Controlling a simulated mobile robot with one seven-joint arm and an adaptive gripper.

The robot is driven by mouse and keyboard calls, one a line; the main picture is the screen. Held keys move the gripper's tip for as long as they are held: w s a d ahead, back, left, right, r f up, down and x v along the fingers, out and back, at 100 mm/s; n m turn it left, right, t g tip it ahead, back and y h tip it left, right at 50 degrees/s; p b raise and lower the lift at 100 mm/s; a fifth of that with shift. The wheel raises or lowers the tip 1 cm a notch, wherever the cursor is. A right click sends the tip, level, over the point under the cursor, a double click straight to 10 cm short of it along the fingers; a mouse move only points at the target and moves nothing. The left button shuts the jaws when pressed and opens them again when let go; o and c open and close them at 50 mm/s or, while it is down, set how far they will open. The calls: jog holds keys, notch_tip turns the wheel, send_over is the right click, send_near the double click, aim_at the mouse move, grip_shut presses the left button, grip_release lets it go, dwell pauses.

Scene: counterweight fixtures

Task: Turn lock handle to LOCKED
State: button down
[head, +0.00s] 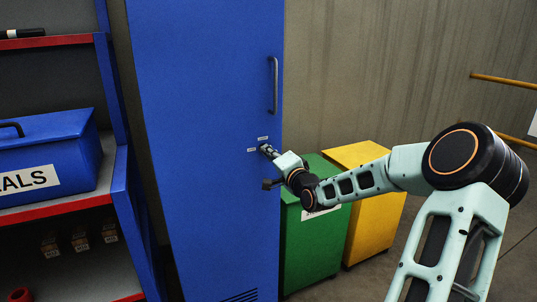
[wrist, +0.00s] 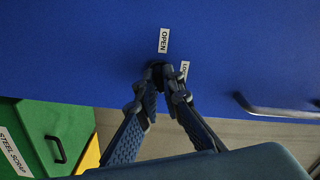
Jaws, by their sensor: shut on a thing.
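The tall blue cabinet door (head: 205,200) carries two small white labels around the lock. The OPEN label (wrist: 164,40) is readable in the wrist view and is the left one in the head view (head: 251,150). The other label (wrist: 184,69) begins "LO" and is partly covered by a finger; in the head view it sits above the lock (head: 262,138). My gripper (wrist: 160,84) is shut on the dark lock handle (wrist: 156,69) at the door face. The fingers hide most of the handle, so I cannot tell which label it points to.
A vertical grey pull handle (head: 274,85) is above the lock. A green bin (head: 312,250) and a yellow bin (head: 375,225) stand right of the cabinet, under my arm. A red-edged shelf (head: 60,203) with a blue box (head: 75,135) is on the left.

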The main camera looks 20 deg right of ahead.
jog(key=shift+n+b, duration=3.3)
jog(key=shift+n, duration=3.4)
jog(key=c, duration=2.1)
grip_release()
jog(key=s, duration=1.2)
jog(key=shift+d, duration=0.2)
